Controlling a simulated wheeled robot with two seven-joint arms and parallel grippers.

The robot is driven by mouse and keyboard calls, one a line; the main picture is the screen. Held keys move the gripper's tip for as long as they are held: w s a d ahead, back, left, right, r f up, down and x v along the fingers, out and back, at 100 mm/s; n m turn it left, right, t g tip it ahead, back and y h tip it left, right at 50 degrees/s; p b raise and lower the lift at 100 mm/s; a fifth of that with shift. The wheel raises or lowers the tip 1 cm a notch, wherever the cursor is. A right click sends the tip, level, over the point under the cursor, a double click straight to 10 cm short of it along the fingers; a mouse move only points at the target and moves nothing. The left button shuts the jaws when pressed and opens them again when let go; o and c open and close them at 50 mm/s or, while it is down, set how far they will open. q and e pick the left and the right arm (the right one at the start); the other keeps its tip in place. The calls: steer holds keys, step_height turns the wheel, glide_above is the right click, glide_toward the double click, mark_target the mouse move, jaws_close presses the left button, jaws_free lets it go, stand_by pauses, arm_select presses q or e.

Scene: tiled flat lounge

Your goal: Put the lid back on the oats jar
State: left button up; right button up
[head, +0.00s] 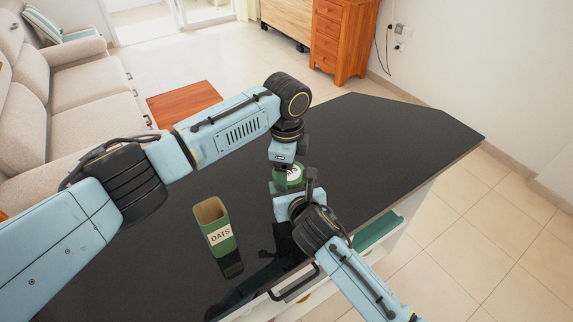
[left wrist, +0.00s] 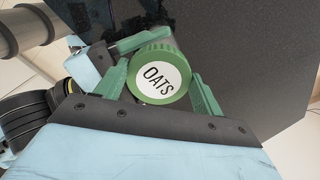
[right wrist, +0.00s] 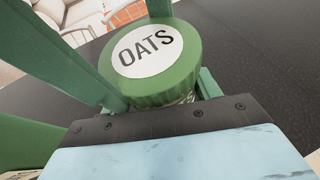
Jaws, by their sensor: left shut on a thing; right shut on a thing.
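The oats jar (head: 222,243) is a green square-sided container with a white OATS label. It stands upright and open-topped on the black counter, left of my grippers. The lid (head: 289,177) is round and green, with a ribbed edge and a white OATS disc. It also shows in the left wrist view (left wrist: 160,75) and the right wrist view (right wrist: 155,62). My left gripper (head: 284,172) is shut on the lid, a finger on each side. My right gripper (head: 293,190) is also shut on the lid from the near side. The lid's underside is hidden.
The black counter (head: 370,140) is clear behind and to the right of the grippers. Its near edge has a dark handle (head: 292,284) and a green panel (head: 378,230) below. A beige sofa (head: 75,95) and a wooden table (head: 184,101) stand beyond it on the left.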

jaws_close()
arm_select(q)
steer(key=m, duration=0.5)
steer(key=shift+w+d, duration=0.1)
steer(key=m, duration=0.3)
steer(key=shift+w+d+m, duration=0.1)
steer(key=shift+m, duration=0.2)
steer(key=m, duration=0.5)
steer(key=shift+d, duration=0.1)
steer(key=m, duration=0.6)
steer(key=shift+d, duration=0.2)
steer(key=o, duration=0.9)
steer(key=shift+o, duration=0.2)
